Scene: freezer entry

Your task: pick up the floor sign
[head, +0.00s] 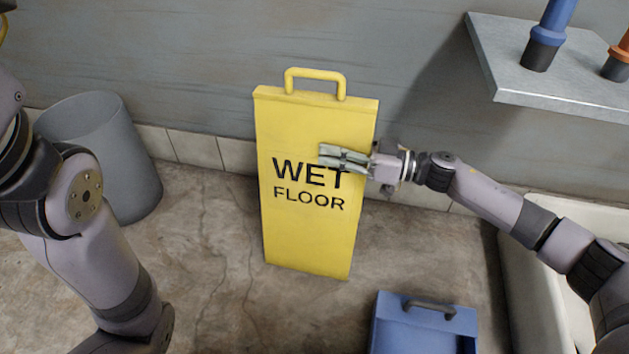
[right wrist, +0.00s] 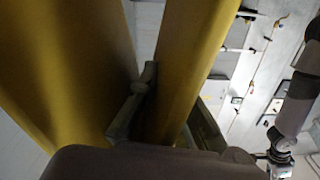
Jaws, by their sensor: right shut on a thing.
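The yellow floor sign (head: 308,235) with black WET FLOOR lettering and a top handle is upright in the middle of the head view. I cannot tell whether its base touches the floor. My right gripper (head: 335,157) comes in from the right and is shut on the sign's right edge, above the lettering. In the right wrist view one finger lies between two yellow panels of the sign (right wrist: 195,50), and the other is on the outer side of the right panel. My left arm is at the left of the head view, its gripper out of frame. What looks like my left gripper (right wrist: 280,158) shows small in the right wrist view.
A grey bin (head: 105,150) stands at the left by the wall. A metal shelf (head: 545,88) with blue and orange-topped items juts out at the upper right. A blue box with a dark handle (head: 425,335) is at the bottom. A pale basin (head: 570,310) is at the right.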

